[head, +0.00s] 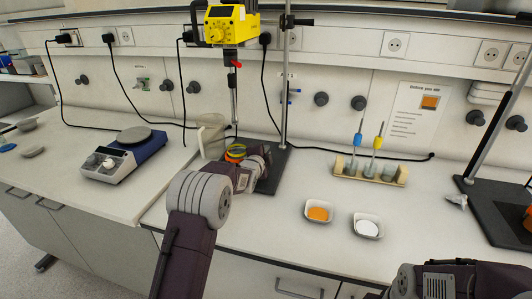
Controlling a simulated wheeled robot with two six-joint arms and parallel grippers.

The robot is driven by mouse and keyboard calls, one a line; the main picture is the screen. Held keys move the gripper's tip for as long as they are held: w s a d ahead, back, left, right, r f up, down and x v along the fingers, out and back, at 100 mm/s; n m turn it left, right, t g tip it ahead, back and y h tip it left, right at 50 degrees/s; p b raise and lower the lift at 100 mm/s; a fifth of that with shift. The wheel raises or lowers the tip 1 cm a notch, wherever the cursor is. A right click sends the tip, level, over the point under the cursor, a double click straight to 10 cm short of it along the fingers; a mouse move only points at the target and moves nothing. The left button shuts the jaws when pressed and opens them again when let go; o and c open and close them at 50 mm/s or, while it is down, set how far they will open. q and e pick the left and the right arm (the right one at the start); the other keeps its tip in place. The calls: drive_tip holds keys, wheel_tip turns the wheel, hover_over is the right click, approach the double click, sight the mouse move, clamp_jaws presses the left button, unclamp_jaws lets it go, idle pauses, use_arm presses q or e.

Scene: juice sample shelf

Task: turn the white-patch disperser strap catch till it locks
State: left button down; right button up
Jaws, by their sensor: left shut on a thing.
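The yellow disperser (228,25) hangs on its upright stand at the back, with its shaft running down to an orange and green-yellow round vessel (235,152) above the dark base plate (272,172). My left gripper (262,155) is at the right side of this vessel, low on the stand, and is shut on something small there. The strap catch and any white patch are hidden behind my gripper or too small to make out. I cannot tell how far the catch is turned. My right gripper is out of the picture; only part of my right arm shows at the bottom right.
A clear jug (211,136) stands just left of the vessel. A wooden rack (372,172) and two dishes, one with orange powder (319,212) and one with white (367,228), are right. Another stand (497,208) is far right.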

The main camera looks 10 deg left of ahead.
use_arm(q)
drive_tip(key=shift+w+a+r+n+y+p, duration=0.1)
drive_tip(key=shift+a+n+y+p, duration=0.05)
drive_tip(key=shift+n+y+p, duration=0.35)
drive_tip(key=n+y+p, duration=0.1)
drive_tip(key=p, duration=0.2)
drive_tip(key=a+r+n+y+p, duration=0.1)
drive_tip(key=y+p, duration=0.1)
drive_tip(key=p, duration=0.2)
drive_tip(key=shift+w+a+r+g, duration=0.1)
drive_tip(key=shift+w+a+g, duration=0.1)
drive_tip(key=shift+g, duration=0.1)
drive_tip(key=n+y+p, duration=0.1)
drive_tip(key=p, duration=0.1)
drive_tip(key=a+n+g+y+p, duration=0.1)
drive_tip(key=y+p, duration=0.1)
drive_tip(key=p, duration=0.1)
drive_tip(key=shift+w+a+f+n, duration=0.1)
drive_tip(key=shift+a+f+n, duration=0.1)
drive_tip(key=shift+f+n, duration=0.15)
drive_tip(key=shift+a+f+n+g+y+p, duration=0.3)
drive_tip(key=shift+a+n+g+y+p, duration=0.2)
drive_tip(key=shift+n+y, duration=0.25)
drive_tip(key=shift+a+f+n+g+y, duration=0.1)
drive_tip(key=shift+a+n+g+y, duration=0.4)
drive_tip(key=shift+n+g+y, duration=0.35)
drive_tip(key=shift+a, duration=0.1)
drive_tip(key=c, duration=1.5)
unclamp_jaws()
